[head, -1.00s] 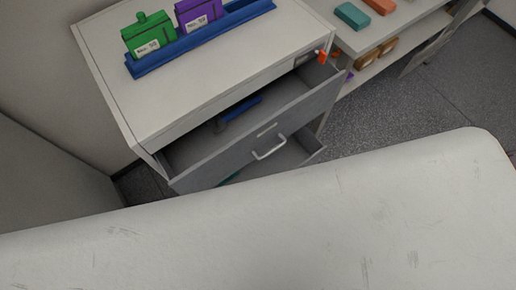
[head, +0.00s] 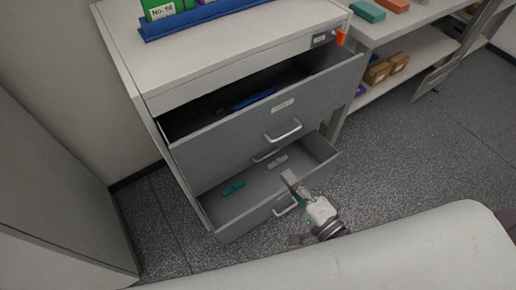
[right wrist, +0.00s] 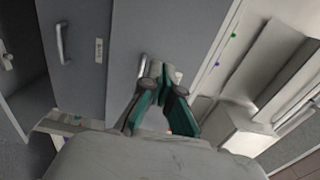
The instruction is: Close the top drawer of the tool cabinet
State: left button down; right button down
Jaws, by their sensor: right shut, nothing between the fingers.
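The grey tool cabinet (head: 122,62) stands at upper left in the head view. Its top drawer (head: 222,146) is pulled out, with a bar handle (head: 284,132) and a small label on the front. A blue tool (head: 252,100) lies inside it. My right gripper (head: 291,180) is shut and empty, in front of and below the top drawer's handle, over the open lower drawer in the picture. In the right wrist view its teal and dark fingers (right wrist: 160,72) are close together, before grey fronts with bar handles (right wrist: 62,43). My left gripper is out of view.
A lower drawer (head: 232,226) is also open, holding a teal item (head: 233,188) and a grey item. A blue rack (head: 215,17) stands on the cabinet top. An orange thing (head: 340,37) sits at its right corner. Shelves (head: 425,50) stand right; grey floor lies clear between.

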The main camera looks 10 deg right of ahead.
aim_at(254, 136)
jog(key=x, duration=1.3)
jog(key=shift+w, duration=0.1)
jog(key=x, duration=0.8)
jog(key=shift+f, duration=0.15)
jog(key=shift+w+r, duration=0.15)
jog(key=shift+r, duration=0.15)
